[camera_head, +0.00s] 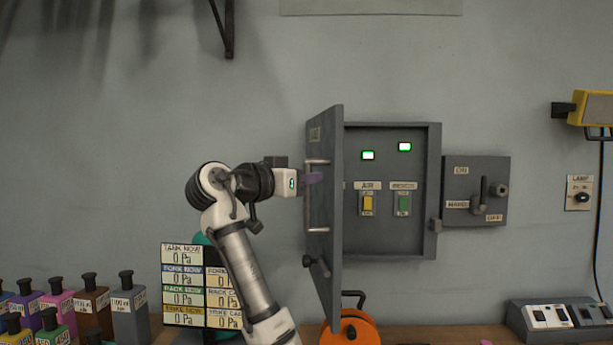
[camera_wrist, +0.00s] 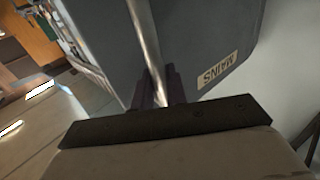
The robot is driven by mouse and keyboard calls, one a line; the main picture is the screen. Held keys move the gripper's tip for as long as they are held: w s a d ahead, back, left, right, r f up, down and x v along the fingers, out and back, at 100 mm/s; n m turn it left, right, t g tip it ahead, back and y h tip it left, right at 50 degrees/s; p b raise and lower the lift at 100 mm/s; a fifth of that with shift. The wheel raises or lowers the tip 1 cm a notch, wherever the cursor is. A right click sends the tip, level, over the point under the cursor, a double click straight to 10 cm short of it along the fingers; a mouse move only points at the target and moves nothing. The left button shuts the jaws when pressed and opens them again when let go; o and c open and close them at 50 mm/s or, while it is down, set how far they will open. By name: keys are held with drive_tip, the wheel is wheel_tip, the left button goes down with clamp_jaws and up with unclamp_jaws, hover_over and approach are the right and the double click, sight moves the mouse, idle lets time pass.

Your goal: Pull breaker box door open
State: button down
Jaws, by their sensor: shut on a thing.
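The breaker box (camera_head: 438,190) is a grey cabinet on the wall in the head view. Its door (camera_head: 325,130) is hinged on the left and stands swung well open, out from the wall. Inside show two green lights, a yellow switch and a green switch. A vertical metal handle (camera_head: 318,231) is on the door's outer face. My gripper (camera_head: 314,178) is at the upper part of this handle. In the wrist view the gripper (camera_wrist: 162,88) is shut around the metal handle bar (camera_wrist: 143,35), beside the door face (camera_wrist: 195,40) with its MAINS label.
A grey switch box (camera_head: 475,190) with a lever is right of the cabinet. Bottles (camera_head: 128,308) and a pressure label board (camera_head: 183,285) stand at lower left. An orange reel (camera_head: 355,328) is below the door. The wall left of the door is clear.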

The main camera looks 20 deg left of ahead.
drive_tip(key=shift+a+r, duration=0.15)
drive_tip(key=shift+a, duration=0.05)
idle(0.3)
drive_tip(key=c, duration=1.8)
unclamp_jaws()
drive_tip(key=o, duration=0.3)
drive_tip(key=shift+w, duration=0.15)
drive_tip(key=b+v, duration=0.4)
drive_tip(key=v, duration=1)
drive_tip(key=shift+b, duration=0.3)
drive_tip(key=shift+w+a+f, duration=0.1)
drive_tip(key=shift+f, duration=0.1)
